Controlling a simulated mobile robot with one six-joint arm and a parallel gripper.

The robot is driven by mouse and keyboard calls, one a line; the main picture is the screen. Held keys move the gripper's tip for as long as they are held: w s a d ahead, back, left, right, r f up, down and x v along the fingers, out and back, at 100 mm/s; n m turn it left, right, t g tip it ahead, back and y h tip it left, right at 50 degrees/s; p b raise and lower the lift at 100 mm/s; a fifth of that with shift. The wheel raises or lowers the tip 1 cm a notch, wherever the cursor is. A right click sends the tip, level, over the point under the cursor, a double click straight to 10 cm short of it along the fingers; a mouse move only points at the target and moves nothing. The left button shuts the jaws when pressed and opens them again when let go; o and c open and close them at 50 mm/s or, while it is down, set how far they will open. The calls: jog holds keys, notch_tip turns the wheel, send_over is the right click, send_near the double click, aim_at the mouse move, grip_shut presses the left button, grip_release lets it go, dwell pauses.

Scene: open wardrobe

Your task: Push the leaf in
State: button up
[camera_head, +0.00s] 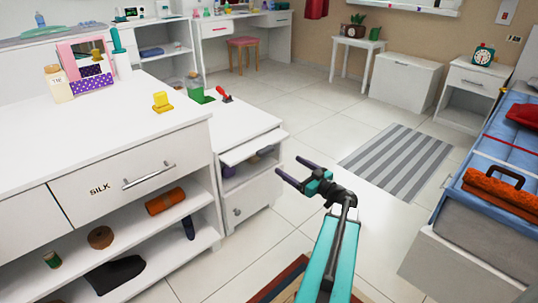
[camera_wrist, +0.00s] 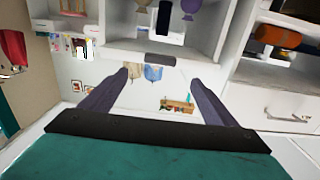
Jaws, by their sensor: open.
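The white leaf (camera_head: 254,147) sticks out from the front of the small white cabinet (camera_head: 262,115), above an open compartment and a lower door with a round knob. My gripper (camera_head: 289,167) is open and empty, just right of the leaf's front edge, with a small gap visible. In the wrist view, which appears upside down, the leaf's front edge (camera_wrist: 120,51) with a dark pull (camera_wrist: 160,60) lies beyond my open fingers (camera_wrist: 158,80). The fingers do not appear to touch it.
A large white dresser (camera_head: 130,180) with a SILK drawer stands left. A green cup (camera_head: 195,88) and a red-handled tool (camera_head: 223,94) are on the small cabinet. A striped rug (camera_head: 396,162) lies behind my gripper; a bed (camera_head: 500,150) stands right. The tiled floor between is free.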

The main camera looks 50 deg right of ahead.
aim_at(269, 152)
jog(key=w, duration=0.4)
jog(key=w+b, duration=0.1)
jog(key=w, duration=0.3)
jog(key=w+d+b, duration=0.1)
jog(key=w, duration=0.4)
jog(key=shift+c, duration=0.2)
jog(key=c, duration=1.5)
